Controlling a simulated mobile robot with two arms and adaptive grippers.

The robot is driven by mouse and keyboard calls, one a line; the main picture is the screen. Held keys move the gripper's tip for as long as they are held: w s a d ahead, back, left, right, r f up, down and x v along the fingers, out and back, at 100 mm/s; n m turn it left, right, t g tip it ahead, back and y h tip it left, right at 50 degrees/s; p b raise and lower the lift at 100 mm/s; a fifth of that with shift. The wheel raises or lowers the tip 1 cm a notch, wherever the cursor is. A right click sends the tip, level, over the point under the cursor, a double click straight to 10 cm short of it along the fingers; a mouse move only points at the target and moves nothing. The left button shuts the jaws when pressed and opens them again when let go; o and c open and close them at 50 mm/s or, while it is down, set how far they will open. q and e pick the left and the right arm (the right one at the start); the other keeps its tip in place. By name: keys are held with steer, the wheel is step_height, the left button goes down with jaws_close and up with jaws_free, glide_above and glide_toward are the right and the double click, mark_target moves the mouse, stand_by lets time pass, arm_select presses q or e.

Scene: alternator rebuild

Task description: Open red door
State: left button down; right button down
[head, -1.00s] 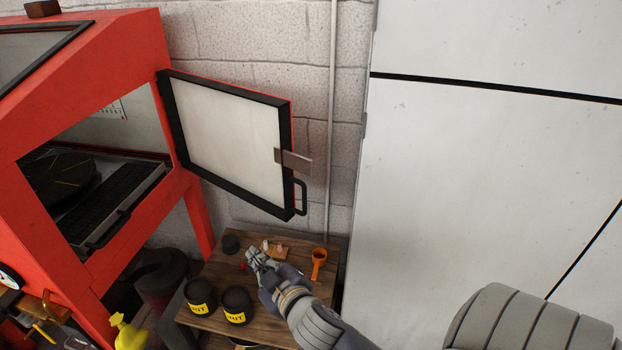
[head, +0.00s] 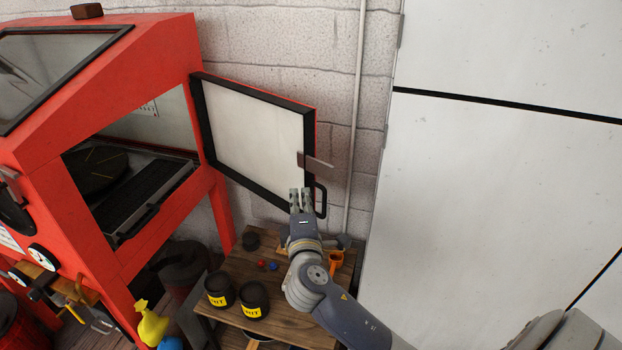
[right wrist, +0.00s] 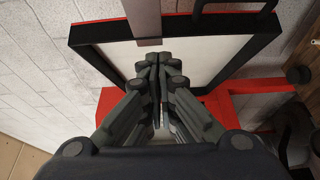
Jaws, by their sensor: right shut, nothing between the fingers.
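The red door (head: 255,140) of the red cabinet (head: 110,160) stands swung open to the right, its white inner panel and black frame facing me. A latch plate (head: 315,161) and a black handle (head: 320,200) are on its free edge. My right gripper (head: 301,192) is shut and empty, pointing up in front of the door's lower right corner near the handle. In the right wrist view the shut fingers (right wrist: 158,62) lie in front of the door panel (right wrist: 205,58); contact cannot be told. My left gripper is not in view.
A wooden table (head: 285,318) below holds two black jars (head: 254,300) with yellow labels and an orange cup (head: 335,261). A yellow spray bottle (head: 152,325) stands left of it. A tall white cabinet (head: 490,200) fills the right side.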

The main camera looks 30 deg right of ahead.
mark_target(328, 171)
steer(key=w+d, duration=0.1)
steer(key=w+d+p, duration=0.1)
steer(key=d, duration=0.1)
steer(key=w+d+p, duration=0.1)
steer(key=d, duration=0.1)
steer(key=shift+w+d, duration=0.1)
steer(key=shift+w, duration=0.15)
steer(key=d, duration=0.2)
steer(key=w+d, duration=0.1)
steer(key=d, duration=0.1)
steer(key=w+d, duration=0.1)
steer(key=d, duration=0.2)
steer(key=shift+w+b, duration=0.1)
steer(key=shift+b, duration=0.3)
steer(key=shift+a, duration=0.2)
